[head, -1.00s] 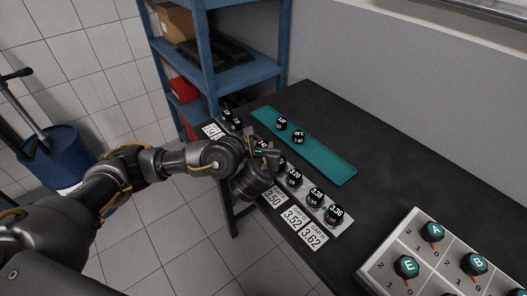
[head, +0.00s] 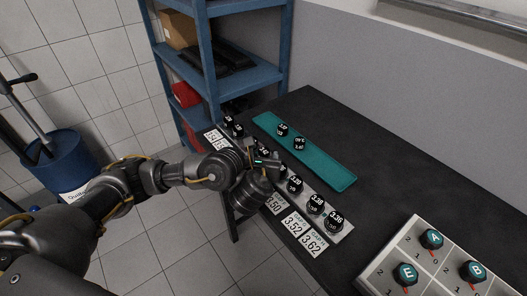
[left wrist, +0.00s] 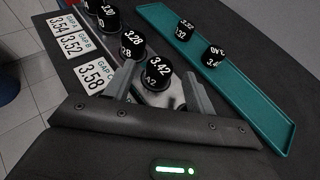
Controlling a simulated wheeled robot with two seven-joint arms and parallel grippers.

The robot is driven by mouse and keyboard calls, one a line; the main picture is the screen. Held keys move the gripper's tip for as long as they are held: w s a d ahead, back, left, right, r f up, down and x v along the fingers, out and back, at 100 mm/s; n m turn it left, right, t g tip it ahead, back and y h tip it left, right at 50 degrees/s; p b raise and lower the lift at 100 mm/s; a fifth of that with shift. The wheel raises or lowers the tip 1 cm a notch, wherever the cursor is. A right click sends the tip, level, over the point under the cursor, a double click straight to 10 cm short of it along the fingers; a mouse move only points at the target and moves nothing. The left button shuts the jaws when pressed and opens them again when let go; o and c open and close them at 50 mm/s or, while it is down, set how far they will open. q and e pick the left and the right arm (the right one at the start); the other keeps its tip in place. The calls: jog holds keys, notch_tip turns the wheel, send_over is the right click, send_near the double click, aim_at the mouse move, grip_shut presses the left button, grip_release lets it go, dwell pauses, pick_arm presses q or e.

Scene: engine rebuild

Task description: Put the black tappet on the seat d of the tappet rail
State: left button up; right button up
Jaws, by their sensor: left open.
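A grey tappet rail (head: 345,235) lies along the left edge of the black table, carrying a row of black numbered tappets. My left gripper (head: 262,161) is over the middle of this row. In the left wrist view its open fingers (left wrist: 158,86) stand on either side of a black tappet marked 3.42 (left wrist: 159,70). I cannot tell whether they touch it. A tappet marked 3.28 (left wrist: 132,42) sits just beyond it. In the head view my gripper hides part of the row. No seat letter d is readable.
A teal tray (head: 335,178) holding two black tappets (head: 283,129) (head: 299,143) lies right of the rail. White gap cards (head: 313,241) lie along the table edge. The table beyond the tray is clear.

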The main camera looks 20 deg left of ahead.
pick_arm(q)
jog(key=p+v, duration=0.2)
jog(key=v, duration=0.6)
jog(key=shift+s+d+r, duration=0.1)
jog(key=shift+s+r, duration=0.1)
jog(key=shift+r, duration=0.05)
jog(key=shift+s+r+p, duration=0.1)
jog(key=shift+s+p, duration=0.25)
jog(key=shift+s, duration=0.3)
pick_arm(e)
jog(key=r, duration=0.3)
jog(key=shift+s+a+r, duration=0.1)
jog(key=shift+s+a, duration=0.1)
jog(key=shift+w, duration=0.1)
pick_arm(q)
jog(key=shift+d, duration=0.1)
